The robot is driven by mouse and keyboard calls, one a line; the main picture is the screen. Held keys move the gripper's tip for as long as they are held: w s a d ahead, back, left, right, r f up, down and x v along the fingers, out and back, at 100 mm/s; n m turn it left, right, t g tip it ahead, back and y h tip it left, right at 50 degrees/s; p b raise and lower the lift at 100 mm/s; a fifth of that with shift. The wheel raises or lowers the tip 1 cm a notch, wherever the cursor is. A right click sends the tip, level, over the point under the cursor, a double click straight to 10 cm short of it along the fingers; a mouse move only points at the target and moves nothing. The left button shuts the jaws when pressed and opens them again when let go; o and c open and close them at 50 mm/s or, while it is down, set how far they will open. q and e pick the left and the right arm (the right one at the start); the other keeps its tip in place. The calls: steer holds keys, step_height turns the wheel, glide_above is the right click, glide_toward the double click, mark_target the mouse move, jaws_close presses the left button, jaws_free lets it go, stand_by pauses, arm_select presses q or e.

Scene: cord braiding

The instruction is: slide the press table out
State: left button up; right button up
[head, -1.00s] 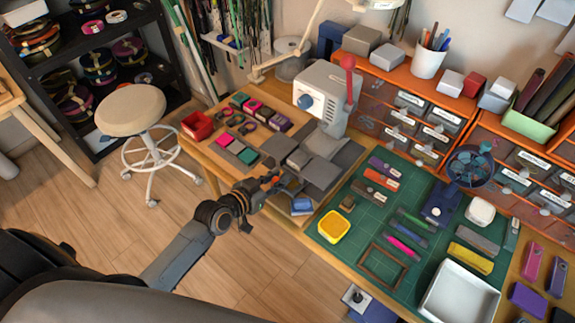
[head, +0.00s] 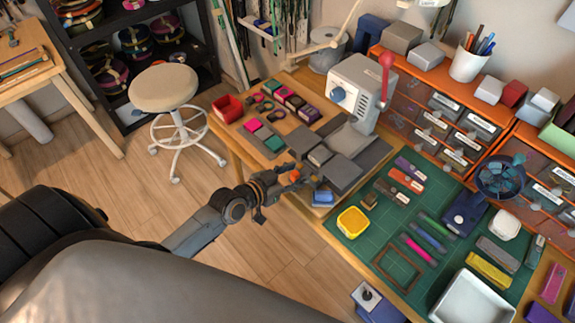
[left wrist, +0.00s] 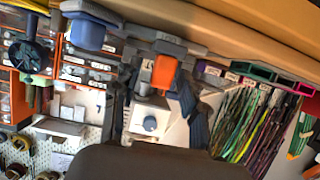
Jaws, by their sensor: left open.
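The press (head: 357,90) is a pale grey machine with a blue knob and a red-topped lever, standing at the back of the wooden workbench. Its press table, a flat grey plate (head: 341,173), lies in front of the press, low over the bench's front edge. My left gripper (head: 298,177) is open at the near left edge of this plate, with orange parts showing between its dark fingers. I cannot tell whether it touches the plate. In the left wrist view the press (left wrist: 150,122) appears upside down, behind an orange block (left wrist: 164,72). My right gripper is not in view.
A blue block (head: 323,197) and a yellow dish (head: 352,222) sit close right of the gripper. A green cutting mat (head: 385,230) with tools covers the bench's right part. A red bin (head: 228,107) and a stool (head: 164,88) are to the left. The floor before the bench is clear.

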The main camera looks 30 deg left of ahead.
arm_select(q)
steer(key=v, duration=1.2)
stand_by(0.4)
steer(key=s+a+f+n+g+y, duration=0.1)
steer(key=s+a+f+g, duration=0.15)
steer(key=f, duration=0.75)
steer(key=s+a+f+n+g+y, duration=0.15)
steer(key=s+f, duration=0.25)
steer(key=f, duration=0.5)
steer(key=s+a+f+g+y, duration=0.1)
steer(key=s+a+f+y, duration=0.15)
steer(key=f, duration=0.75)
steer(key=s+d+f+g, duration=0.3)
steer(key=s+f, duration=0.5)
steer(key=s, duration=0.2)
steer(key=s+d+f+g, duration=0.3)
steer(key=s+f, duration=0.5)
steer(key=s, duration=0.3)
steer(key=shift+s+d+m+g, duration=0.25)
steer(key=shift+d+m+g, duration=0.2)
steer(key=shift+d, duration=0.4)
